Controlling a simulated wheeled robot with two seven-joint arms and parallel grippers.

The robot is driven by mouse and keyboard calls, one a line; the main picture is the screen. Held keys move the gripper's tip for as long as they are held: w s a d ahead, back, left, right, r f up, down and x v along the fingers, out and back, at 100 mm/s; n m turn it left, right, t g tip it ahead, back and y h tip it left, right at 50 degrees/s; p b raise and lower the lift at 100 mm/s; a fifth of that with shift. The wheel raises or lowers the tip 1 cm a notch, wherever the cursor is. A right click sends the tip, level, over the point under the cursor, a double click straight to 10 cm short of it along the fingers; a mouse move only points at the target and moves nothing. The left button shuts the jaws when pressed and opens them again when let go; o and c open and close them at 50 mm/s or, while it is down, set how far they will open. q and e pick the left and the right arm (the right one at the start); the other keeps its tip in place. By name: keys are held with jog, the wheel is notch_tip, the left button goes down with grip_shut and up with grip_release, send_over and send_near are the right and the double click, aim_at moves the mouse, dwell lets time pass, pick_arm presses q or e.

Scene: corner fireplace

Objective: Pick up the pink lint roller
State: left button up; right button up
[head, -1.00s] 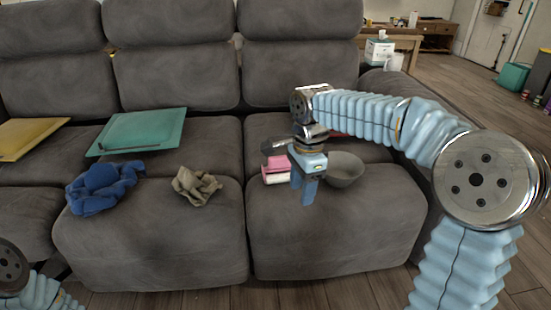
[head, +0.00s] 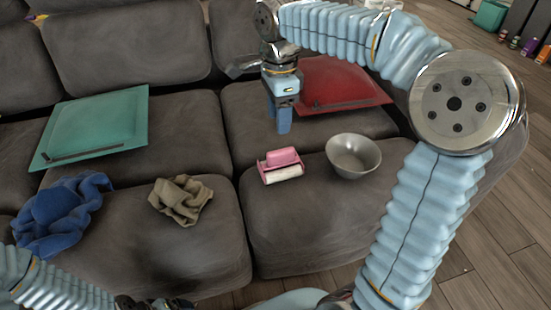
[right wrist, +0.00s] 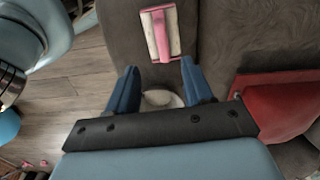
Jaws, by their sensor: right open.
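The pink lint roller (head: 281,166), with a white roll along its front, lies on the front of the right seat cushion. My right gripper (head: 278,128) hangs above the sofa with fingers down, open and empty. In the head view its fingertips show just above the roller, apart from it. In the right wrist view the roller (right wrist: 161,34) lies beyond the open fingertips (right wrist: 158,70), near the top edge. My left arm comes in at the bottom left; a dark end part, perhaps the left gripper (head: 150,303), is cut off by the frame edge.
A grey bowl (head: 353,156) stands right of the roller; part of it shows between the fingers in the wrist view (right wrist: 162,99). A red cushion (head: 340,84) lies behind. A beige cloth (head: 181,199), blue cloth (head: 62,212) and teal cushion (head: 95,127) lie left.

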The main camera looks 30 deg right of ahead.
aim_at(281, 150)
notch_tip(281, 150, down, 7)
jog(key=shift+r+b, duration=0.1)
jog(key=shift+b, duration=0.55)
jog(key=f, duration=0.3)
jog(key=f+b, duration=0.1)
jog(key=f, duration=0.1)
jog(key=shift+w+d+f, duration=0.1)
jog(key=shift+d, duration=0.25)
grip_shut()
